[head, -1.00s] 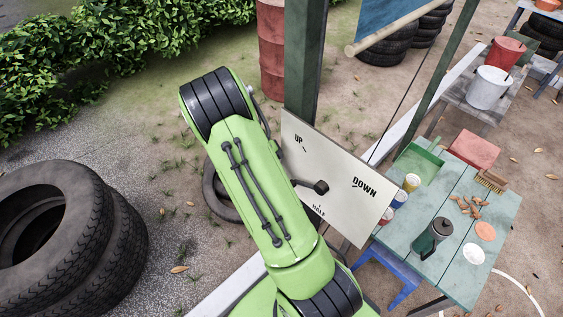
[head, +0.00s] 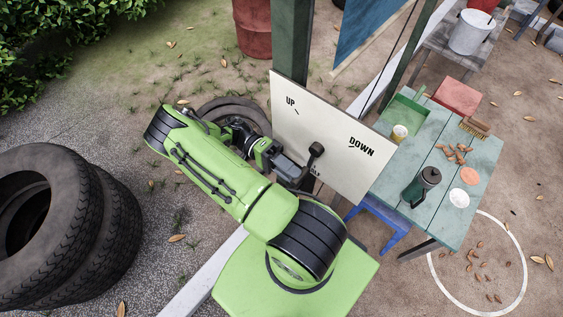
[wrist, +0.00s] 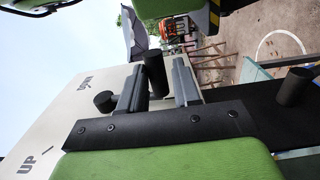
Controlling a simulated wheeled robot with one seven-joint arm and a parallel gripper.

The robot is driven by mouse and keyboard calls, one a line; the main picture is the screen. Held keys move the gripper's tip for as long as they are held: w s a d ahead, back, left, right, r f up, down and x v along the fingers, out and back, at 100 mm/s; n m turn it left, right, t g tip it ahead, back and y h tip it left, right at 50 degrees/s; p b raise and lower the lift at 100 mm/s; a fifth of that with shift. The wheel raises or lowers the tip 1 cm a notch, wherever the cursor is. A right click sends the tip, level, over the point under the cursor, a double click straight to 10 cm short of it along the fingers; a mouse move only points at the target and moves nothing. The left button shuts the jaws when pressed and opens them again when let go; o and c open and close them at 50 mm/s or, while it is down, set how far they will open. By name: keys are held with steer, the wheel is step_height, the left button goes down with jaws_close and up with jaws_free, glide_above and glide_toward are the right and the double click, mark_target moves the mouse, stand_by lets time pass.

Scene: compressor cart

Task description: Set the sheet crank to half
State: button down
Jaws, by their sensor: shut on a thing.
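A pale panel (head: 335,125) carries the words UP at left and DOWN at right, with a mostly hidden mark at its lower edge. The black crank hub (head: 316,149) stands out from the panel; it also shows in the wrist view (wrist: 104,101). The crank arm runs down and left from the hub, toward the lower mark. My gripper (head: 292,172) is at its outer end. In the wrist view my gripper (wrist: 160,85) is shut on the black crank handle (wrist: 155,70). The exact alignment with the lower mark cannot be told.
A green post (head: 290,45) stands behind the panel. A green-topped table (head: 410,185) with a dark jug (head: 422,187) and cups is right of it. Stacked tires (head: 110,230) lie at left, and another tire (head: 240,112) lies behind my arm.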

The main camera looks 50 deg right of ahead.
steer(key=shift+s+f+n+g, duration=0.3)
steer(key=shift+s+f, duration=0.4)
steer(key=shift+s+b, duration=0.15)
steer(key=shift+b, duration=0.15)
steer(key=c, duration=1)
jaws_free()
steer(key=shift+r, duration=0.1)
steer(key=shift+r, duration=0.1)
steer(key=w, duration=0.7)
steer(key=shift+w+a+f+b, duration=0.1)
steer(key=shift+w+f+b, duration=0.15)
steer(key=shift+b, duration=0.15)
